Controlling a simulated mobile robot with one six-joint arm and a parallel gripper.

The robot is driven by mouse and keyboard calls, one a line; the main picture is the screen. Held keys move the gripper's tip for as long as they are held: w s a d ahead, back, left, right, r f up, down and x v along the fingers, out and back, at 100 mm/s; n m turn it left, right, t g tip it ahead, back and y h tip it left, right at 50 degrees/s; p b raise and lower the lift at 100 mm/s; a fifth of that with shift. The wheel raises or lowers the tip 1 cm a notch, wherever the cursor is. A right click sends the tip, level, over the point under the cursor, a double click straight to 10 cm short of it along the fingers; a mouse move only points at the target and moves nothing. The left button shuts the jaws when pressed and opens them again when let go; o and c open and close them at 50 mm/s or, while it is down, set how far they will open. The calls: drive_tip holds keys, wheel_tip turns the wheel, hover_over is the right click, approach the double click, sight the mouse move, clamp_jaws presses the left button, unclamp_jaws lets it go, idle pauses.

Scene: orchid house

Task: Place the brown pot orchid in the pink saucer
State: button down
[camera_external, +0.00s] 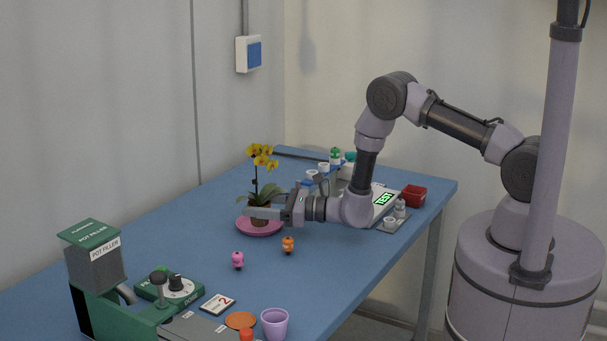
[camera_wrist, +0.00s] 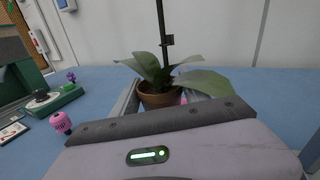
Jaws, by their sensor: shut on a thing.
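The orchid has yellow flowers, a dark stake and broad green leaves, and it stands upright in a brown pot (camera_wrist: 160,98). In the external view the orchid (camera_external: 262,185) is over the pink saucer (camera_external: 260,230) on the blue table. My gripper (camera_external: 262,212) reaches in level from the right and is shut on the brown pot, with a finger on each side in the wrist view (camera_wrist: 160,97). A bit of pink shows beside the pot in the wrist view. I cannot tell whether the pot's base touches the saucer.
A pink figure (camera_external: 238,260) and an orange figure (camera_external: 288,244) stand in front of the saucer. A green pot filler (camera_external: 95,262), an orange disc (camera_external: 240,320) and a purple cup (camera_external: 275,323) are at the near end.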

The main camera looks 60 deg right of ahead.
drive_tip(key=shift+f+b, duration=0.6)
drive_tip(key=c, duration=0.6)
unclamp_jaws()
drive_tip(key=shift+r, duration=0.1)
